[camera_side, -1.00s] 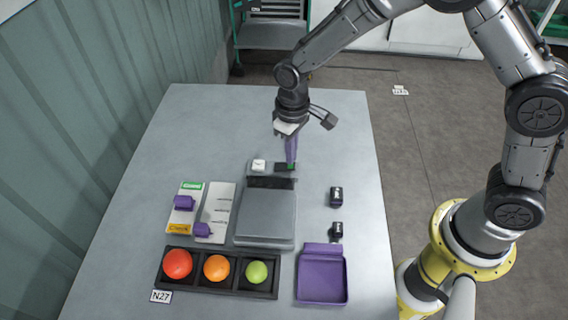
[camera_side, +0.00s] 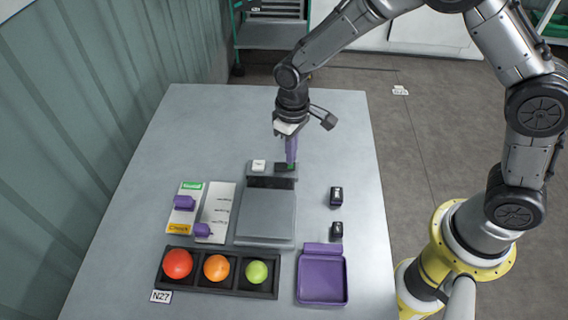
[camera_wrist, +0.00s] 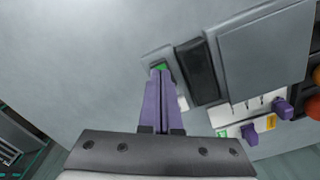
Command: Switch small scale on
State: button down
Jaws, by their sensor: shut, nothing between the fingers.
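The small scale (camera_side: 265,218) is grey with a flat square pan, and stands in the middle of the table. It also shows in the wrist view (camera_wrist: 265,55). Behind its pan is a dark strip, and behind that a raised panel with a white square (camera_side: 259,166) and a dark switch area with a green part (camera_side: 291,168). The green part also shows in the wrist view (camera_wrist: 160,67). My gripper (camera_side: 291,161) has purple fingers, shut and empty, pointing down with the tips at the green part. The tips partly hide it, and I cannot tell whether they touch or press it.
Left of the scale are two cards with purple sliders (camera_side: 184,202). Two small black items (camera_side: 336,196) stand at the right. The table's back left is clear.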

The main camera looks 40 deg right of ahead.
jog(key=shift+f, duration=0.95)
dwell(0.5)
jog(key=shift+r, duration=3.5)
